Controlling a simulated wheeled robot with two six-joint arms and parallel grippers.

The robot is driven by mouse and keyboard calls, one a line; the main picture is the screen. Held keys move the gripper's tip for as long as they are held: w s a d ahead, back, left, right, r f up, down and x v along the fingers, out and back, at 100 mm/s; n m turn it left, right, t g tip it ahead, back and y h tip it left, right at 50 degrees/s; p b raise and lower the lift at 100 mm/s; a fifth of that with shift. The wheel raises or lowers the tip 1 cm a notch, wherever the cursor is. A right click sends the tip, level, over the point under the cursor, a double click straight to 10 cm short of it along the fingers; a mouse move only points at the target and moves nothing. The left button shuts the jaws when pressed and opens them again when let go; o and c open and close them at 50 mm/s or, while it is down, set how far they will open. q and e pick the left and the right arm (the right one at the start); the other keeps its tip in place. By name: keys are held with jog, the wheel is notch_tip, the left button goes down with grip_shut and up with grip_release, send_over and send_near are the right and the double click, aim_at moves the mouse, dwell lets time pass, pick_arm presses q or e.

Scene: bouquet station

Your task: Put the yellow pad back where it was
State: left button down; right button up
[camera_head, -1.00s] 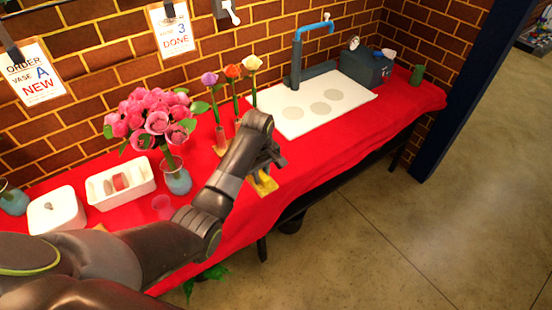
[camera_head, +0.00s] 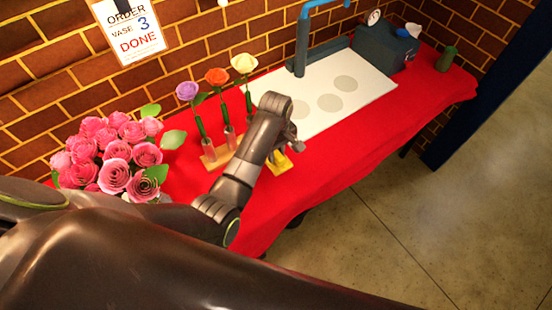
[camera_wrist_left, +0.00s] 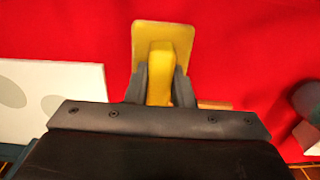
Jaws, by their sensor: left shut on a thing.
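The yellow pad (camera_wrist_left: 175,38) is a flat plate with a raised yellow grip block, seen in the left wrist view. My left gripper (camera_wrist_left: 159,85) is shut on that block, one dark finger on each side. In the head view the pad (camera_head: 281,163) shows below my left gripper (camera_head: 283,150), over the red cloth near the table's front edge. I cannot tell whether the pad touches the cloth. My right gripper is not in view.
A wooden stand (camera_head: 215,160) with purple, orange and white flowers is left of the gripper. A white mat (camera_head: 318,97) with grey circles lies behind and right. Pink flowers (camera_head: 113,155) stand at left. Red cloth (camera_head: 370,142) is clear at right.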

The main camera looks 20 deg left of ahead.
aim_at(275, 165)
pick_arm(q)
jog(key=f, duration=0.1)
jog(key=s+f, duration=0.1)
jog(key=f, duration=0.2)
jog(key=shift+s+d, duration=0.2)
jog(key=shift+s, duration=0.1)
jog(key=shift+w+f, duration=0.15)
jog(key=shift+f, duration=0.2)
notch_tip(275, 165, down, 4)
jog(key=shift+w+r, duration=0.1)
jog(key=shift+f, duration=0.5)
jog(key=c, duration=1.5)
grip_release()
jog(key=shift+r, duration=0.1)
jog(key=shift+o, duration=1.2)
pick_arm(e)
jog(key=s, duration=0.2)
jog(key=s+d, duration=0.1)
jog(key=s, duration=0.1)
